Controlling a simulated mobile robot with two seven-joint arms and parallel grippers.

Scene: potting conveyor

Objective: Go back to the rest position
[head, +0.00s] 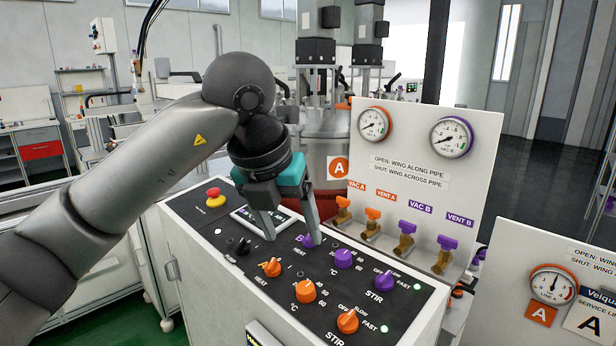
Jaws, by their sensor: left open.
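My left gripper (291,238) is open, pointing down over the black control panel (215,232). Its right fingertip is beside or touching the purple B HEAT knob (304,241), which it partly hides; I cannot tell if they touch. Its left fingertip is above the panel, near a small black switch (242,246). Nothing shows between the fingers. My left arm comes in from the left across the panel's left side. My right gripper is not in view.
Other purple (343,258) and orange (306,291) knobs stand on the panel, with a red emergency button (214,196). Behind are a gauge board (420,150), several winged valves (404,238) and a steel vessel marked A (325,140). The air above the panel's front right is clear.

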